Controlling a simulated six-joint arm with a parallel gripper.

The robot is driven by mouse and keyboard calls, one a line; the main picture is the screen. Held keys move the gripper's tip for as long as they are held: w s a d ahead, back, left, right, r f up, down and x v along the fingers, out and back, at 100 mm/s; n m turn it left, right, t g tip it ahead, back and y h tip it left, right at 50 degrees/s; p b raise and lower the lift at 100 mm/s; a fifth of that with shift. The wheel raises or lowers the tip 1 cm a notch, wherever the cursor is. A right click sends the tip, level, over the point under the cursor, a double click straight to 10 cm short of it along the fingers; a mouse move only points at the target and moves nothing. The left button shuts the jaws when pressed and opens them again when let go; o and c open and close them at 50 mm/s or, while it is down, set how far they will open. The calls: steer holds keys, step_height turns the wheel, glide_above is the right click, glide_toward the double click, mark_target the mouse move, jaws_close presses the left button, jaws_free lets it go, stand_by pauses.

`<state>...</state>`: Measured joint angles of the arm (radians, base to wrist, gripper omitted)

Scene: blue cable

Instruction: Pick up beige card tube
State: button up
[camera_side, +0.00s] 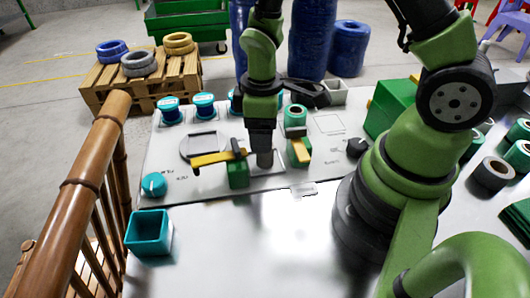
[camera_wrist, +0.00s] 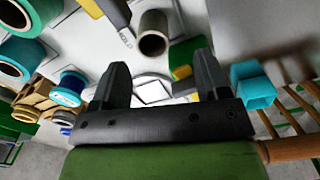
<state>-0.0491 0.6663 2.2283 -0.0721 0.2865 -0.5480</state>
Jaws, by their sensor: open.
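A short grey-brown tube (camera_wrist: 152,42), probably the beige card tube, stands with its open end showing in the wrist view, beyond and between my fingertips. In the side view a greyish tube (camera_side: 265,159) stands on the work panel directly below my gripper (camera_side: 262,137). In the wrist view my gripper (camera_wrist: 160,65) has its two dark fingers spread wide with nothing between them. The side view does not show clearly how far the fingertips are from the tube.
A green block with a yellow lever (camera_side: 238,172) stands close left of the tube, and another green-and-yellow block (camera_side: 299,152) close right. A teal square cup (camera_side: 149,232) sits at the front left. A wooden railing (camera_side: 80,180) borders the left side. The front metal surface is mostly clear.

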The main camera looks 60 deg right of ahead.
steer(key=shift+w+d+f, duration=0.1)
steer(key=shift+d+f, duration=0.05)
steer(key=shift+f, duration=1.2)
steer(key=shift+w+d+f, duration=0.1)
steer(key=shift+d+f, duration=0.05)
steer(key=shift+f, duration=1.2)
steer(key=shift+c, duration=0.2)
steer(key=c, duration=1)
